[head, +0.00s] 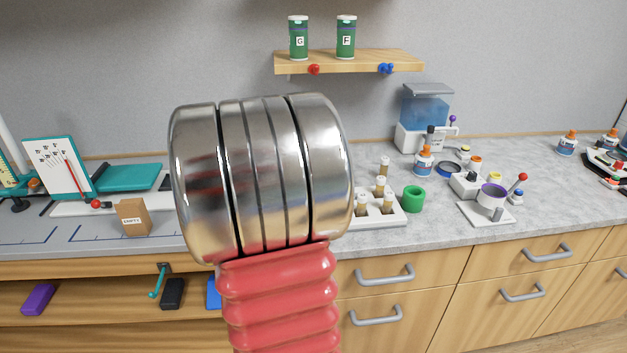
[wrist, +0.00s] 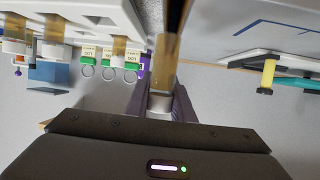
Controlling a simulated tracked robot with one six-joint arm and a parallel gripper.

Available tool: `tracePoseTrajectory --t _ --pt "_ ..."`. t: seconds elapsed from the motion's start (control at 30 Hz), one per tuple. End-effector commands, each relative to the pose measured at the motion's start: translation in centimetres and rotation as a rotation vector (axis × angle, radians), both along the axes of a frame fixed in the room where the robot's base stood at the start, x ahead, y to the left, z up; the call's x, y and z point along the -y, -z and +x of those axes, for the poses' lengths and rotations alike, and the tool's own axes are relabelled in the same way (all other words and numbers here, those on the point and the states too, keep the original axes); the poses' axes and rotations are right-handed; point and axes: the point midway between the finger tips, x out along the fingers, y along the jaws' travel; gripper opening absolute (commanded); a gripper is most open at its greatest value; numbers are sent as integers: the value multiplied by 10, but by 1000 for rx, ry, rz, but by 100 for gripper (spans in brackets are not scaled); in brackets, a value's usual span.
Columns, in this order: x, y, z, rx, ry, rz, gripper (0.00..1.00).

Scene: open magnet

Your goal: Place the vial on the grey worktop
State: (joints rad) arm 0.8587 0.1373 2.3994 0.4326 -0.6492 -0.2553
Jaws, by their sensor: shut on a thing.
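My gripper (wrist: 161,100) is shut on a vial with an amber body (wrist: 164,74) and a pale cap, seen in the wrist view with a dark finger on each side. In the head view my own arm hides the gripper and the held vial. A plain grey worktop (head: 75,237) with blue lines lies at the left. A speckled pale grey worktop (head: 450,220) lies at the right. Both show near the vial's far end in the wrist view only in part, and I cannot tell whether the vial touches a surface.
The rack also shows close by in the wrist view (wrist: 105,14). A brown box (head: 132,217) stands at left. A shelf (head: 350,62) hangs above.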

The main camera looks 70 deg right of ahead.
Motion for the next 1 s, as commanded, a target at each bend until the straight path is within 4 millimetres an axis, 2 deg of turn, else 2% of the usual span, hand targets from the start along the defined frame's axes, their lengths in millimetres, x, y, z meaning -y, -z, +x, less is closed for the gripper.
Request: tracePoseTrajectory --t 0.03,0.2,0.4,0.7,0.9,1.0 --pt "14 -5 -19 2 50 -2 0" --pt "51 -16 -79 1 207 -2 0" --pt "79 -27 -144 1 367 -1 0" --pt "96 -35 -200 0 508 -1 0" --pt "101 -38 -227 -1 582 -1 0" --pt "101 -36 -233 0 611 -1 0"
